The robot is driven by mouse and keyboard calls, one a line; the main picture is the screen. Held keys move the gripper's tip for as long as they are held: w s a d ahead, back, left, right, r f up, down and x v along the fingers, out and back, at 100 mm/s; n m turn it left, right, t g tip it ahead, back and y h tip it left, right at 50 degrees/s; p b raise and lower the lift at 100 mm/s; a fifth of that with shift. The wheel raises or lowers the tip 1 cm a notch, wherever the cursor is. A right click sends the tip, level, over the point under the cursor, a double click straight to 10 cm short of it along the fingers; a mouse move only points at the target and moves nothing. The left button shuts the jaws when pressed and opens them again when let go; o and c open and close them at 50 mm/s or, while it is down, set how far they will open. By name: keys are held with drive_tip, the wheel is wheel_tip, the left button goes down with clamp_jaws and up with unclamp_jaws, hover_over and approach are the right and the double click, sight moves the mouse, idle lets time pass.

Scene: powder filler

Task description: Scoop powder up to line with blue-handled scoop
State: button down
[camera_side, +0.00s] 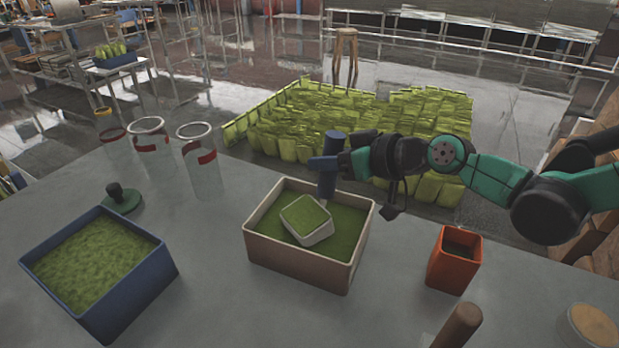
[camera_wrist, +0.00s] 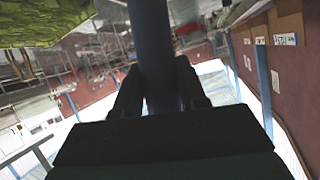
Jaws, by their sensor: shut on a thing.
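My gripper (camera_side: 345,163) is shut on the blue handle (camera_side: 329,158) of the scoop. The handle stands upright, and in the wrist view it (camera_wrist: 152,50) rises between the two fingers. The scoop's pale square head (camera_side: 306,220) is in or just over the cream box (camera_side: 305,261), tilted, with green powder in it. Green powder also lies in the cream box around the head. Three clear containers with red lines stand at the back left: one (camera_side: 107,130), a second (camera_side: 151,148) and a third (camera_side: 203,165). I cannot make out powder in them.
A blue box (camera_side: 130,298) of green powder stands at the left, with a green knobbed disc (camera_side: 121,198) behind it. An orange box (camera_side: 453,265) stands right of the cream box. A brown handle (camera_side: 457,327) and a round tub (camera_side: 588,328) are at the front right.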

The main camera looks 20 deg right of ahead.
sight(333, 127)
drive_tip(key=shift+m+y, duration=0.8)
drive_tip(key=shift+m, duration=0.1)
drive_tip(key=shift+r, duration=4.25)
